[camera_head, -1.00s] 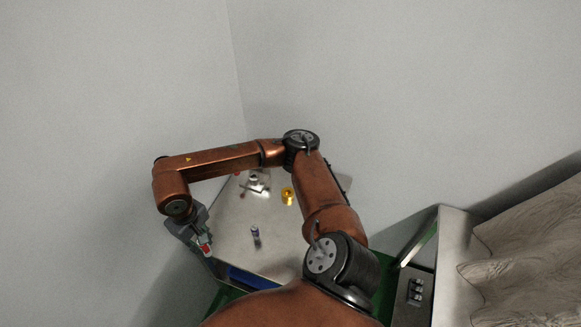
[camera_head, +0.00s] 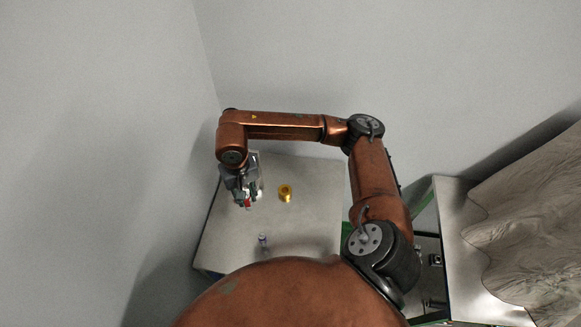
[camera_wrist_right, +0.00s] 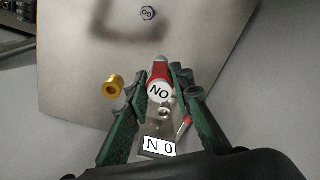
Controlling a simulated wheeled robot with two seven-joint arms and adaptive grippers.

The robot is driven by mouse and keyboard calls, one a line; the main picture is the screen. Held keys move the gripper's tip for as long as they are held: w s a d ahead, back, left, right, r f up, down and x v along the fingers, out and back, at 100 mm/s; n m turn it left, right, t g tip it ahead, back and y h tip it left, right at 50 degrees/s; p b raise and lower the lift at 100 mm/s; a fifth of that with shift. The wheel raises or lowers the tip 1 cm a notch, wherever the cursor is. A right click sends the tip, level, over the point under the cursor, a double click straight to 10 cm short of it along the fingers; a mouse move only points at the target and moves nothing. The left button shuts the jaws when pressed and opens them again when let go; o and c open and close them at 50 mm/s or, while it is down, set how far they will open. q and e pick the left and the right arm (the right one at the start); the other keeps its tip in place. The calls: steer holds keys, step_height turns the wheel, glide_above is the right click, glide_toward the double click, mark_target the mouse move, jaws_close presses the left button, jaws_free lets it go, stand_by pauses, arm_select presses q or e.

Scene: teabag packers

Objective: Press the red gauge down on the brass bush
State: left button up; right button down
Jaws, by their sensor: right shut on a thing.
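The red gauge (camera_wrist_right: 160,72), with a round white end marked NO and a grey tip, is between the fingers of my right gripper (camera_wrist_right: 163,80). In the head view the right gripper (camera_head: 245,196) is shut on it above the left part of the table, and a little red shows. The brass bush (camera_head: 285,193) stands on the table to the right of the gripper, apart from it. In the wrist view the bush (camera_wrist_right: 114,87) shows just left of the left finger. My left gripper is not in view.
A small gauge marked GO (camera_wrist_right: 148,13) stands near the table's front, also in the head view (camera_head: 263,240). A metal plate labelled NO (camera_wrist_right: 158,147) and a red-tipped piece (camera_wrist_right: 184,127) lie below the gripper. The steel table (camera_head: 318,205) is clear right of the bush.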

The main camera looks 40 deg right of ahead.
arm_select(q)
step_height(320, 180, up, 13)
steer(key=p, duration=1.2)
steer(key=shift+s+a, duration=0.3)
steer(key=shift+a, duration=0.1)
arm_select(e)
steer(key=w+d+f+n, duration=0.2)
steer(key=d+f+n, duration=0.2)
steer(key=d+n, duration=0.5)
steer(key=w+d+f+n, duration=0.1)
steer(key=d+f+n, duration=0.4)
steer(key=n, duration=2)
steer(key=d, duration=0.5)
steer(key=shift+w+n, duration=0.3)
steer(key=shift+w, duration=0.1)
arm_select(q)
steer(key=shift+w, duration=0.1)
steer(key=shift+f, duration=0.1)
arm_select(e)
steer(key=shift+f, duration=0.15)
